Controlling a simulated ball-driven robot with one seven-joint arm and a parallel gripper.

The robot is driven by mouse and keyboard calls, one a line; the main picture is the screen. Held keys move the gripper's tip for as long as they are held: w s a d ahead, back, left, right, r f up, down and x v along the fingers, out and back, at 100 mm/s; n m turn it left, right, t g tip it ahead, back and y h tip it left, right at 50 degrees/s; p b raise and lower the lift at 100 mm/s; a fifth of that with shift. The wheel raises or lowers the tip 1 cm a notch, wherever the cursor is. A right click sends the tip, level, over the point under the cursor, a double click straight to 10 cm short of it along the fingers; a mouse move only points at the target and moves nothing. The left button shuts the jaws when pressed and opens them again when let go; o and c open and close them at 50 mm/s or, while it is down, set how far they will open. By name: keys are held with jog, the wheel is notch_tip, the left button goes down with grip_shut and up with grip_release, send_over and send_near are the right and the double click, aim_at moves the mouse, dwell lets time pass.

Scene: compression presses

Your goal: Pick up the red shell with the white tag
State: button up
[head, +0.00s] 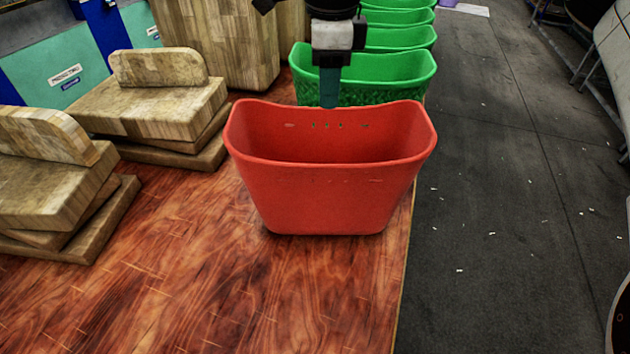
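The red shell (330,200) is an open tub with a wide mouth, upright on the wood-grain table near its right edge. No white tag shows on the sides I can see. My gripper (330,100) points down from the top of the picture, with its teal fingertip end at the middle of the shell's far rim. It is seen edge-on, so I cannot tell whether the fingers are apart, or whether they touch the rim.
Several green shells (395,68) stand in a row behind the red one. Stacked wooden boards (150,108) and another stack (45,190) lie to the left. The table's front (220,300) is clear. Dark floor (500,220) lies beyond the right edge.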

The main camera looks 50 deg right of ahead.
jog(key=f, duration=0.1)
jog(key=b, duration=0.9)
send_near(328, 185)
jog(key=f, duration=0.2)
jog(key=f+p, duration=0.1)
jog(key=f, duration=0.1)
jog(key=d+f, duration=0.1)
jog(key=f, duration=0.2)
jog(key=shift+w+p, duration=0.3)
jog(key=shift+w, duration=0.05)
jog(key=shift+c, duration=0.3)
grip_shut()
dwell(0.4)
